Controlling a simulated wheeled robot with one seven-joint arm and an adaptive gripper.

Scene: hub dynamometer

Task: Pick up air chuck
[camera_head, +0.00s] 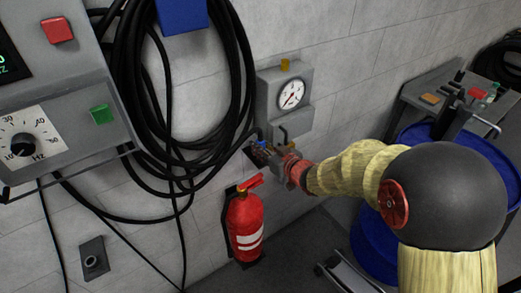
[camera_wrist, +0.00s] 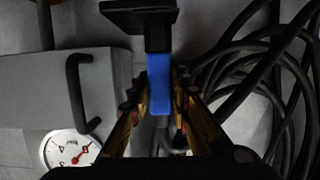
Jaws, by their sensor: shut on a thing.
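The air chuck (camera_wrist: 159,82) shows in the wrist view as a blue body with a dark part above it. My gripper (camera_wrist: 159,95) is shut on the blue body, with a toothed finger on each side. In the head view my gripper (camera_head: 264,151) is at the wall, just below the grey gauge box, and a small bit of blue shows at its tip. Most of the chuck is hidden there by the fingers. A black holder-like piece (camera_wrist: 138,14) is at the top of the wrist view, close to the chuck; I cannot tell whether they touch.
The gauge box (camera_head: 284,98) is on the wall, with a handle (camera_wrist: 82,92) close to my gripper. Coiled black hose (camera_head: 180,90) hangs to the left. A red fire extinguisher (camera_head: 245,224) is below. A blue drum (camera_head: 375,240) and grey bench (camera_head: 430,95) stand right.

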